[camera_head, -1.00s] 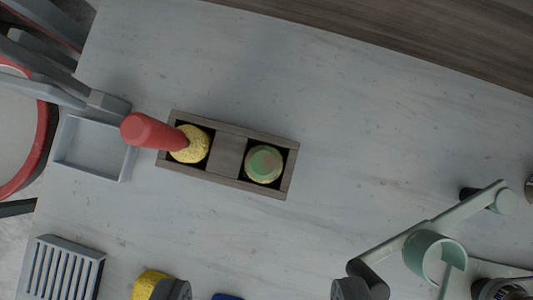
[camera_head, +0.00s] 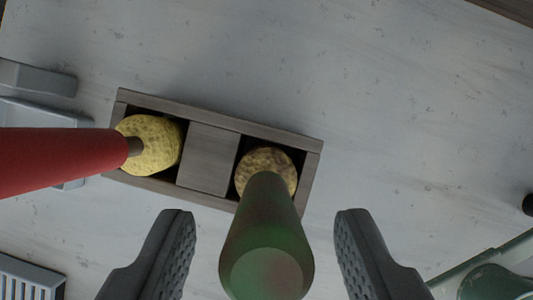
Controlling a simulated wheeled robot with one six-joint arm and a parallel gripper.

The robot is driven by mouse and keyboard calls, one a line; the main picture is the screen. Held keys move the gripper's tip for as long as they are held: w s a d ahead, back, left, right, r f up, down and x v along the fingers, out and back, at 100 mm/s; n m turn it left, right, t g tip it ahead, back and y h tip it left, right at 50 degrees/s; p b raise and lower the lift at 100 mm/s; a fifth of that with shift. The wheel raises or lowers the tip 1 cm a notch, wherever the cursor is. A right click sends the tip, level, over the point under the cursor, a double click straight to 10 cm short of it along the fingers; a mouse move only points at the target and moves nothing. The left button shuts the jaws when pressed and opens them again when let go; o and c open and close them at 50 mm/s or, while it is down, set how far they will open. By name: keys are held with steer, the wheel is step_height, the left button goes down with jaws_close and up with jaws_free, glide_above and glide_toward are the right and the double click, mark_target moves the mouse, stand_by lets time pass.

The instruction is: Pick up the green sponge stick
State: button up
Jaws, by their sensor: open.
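The green sponge stick (camera_head: 266,240) stands upright, its yellowish-brown sponge head (camera_head: 266,171) in the right compartment of a wooden holder (camera_head: 209,158). My gripper (camera_head: 266,225) is open. One dark ridged finger is on each side of the green handle, with a visible gap on both sides. The red sponge stick (camera_head: 60,160) stands in the holder's left compartment, with a yellow sponge head.
A pale grey tray (camera_head: 35,112) lies at the left, partly behind the red handle. A slotted grey rack (camera_head: 30,278) is at the lower left. A pale green object (camera_head: 490,275) is at the lower right. The light tabletop above the holder is clear.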

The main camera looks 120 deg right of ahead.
mark_target(267, 184)
steer(key=x, duration=0.3)
steer(key=shift+w+a+f, duration=0.2)
steer(key=shift+c, duration=0.2)
jaws_close()
steer(key=shift+r, duration=0.1)
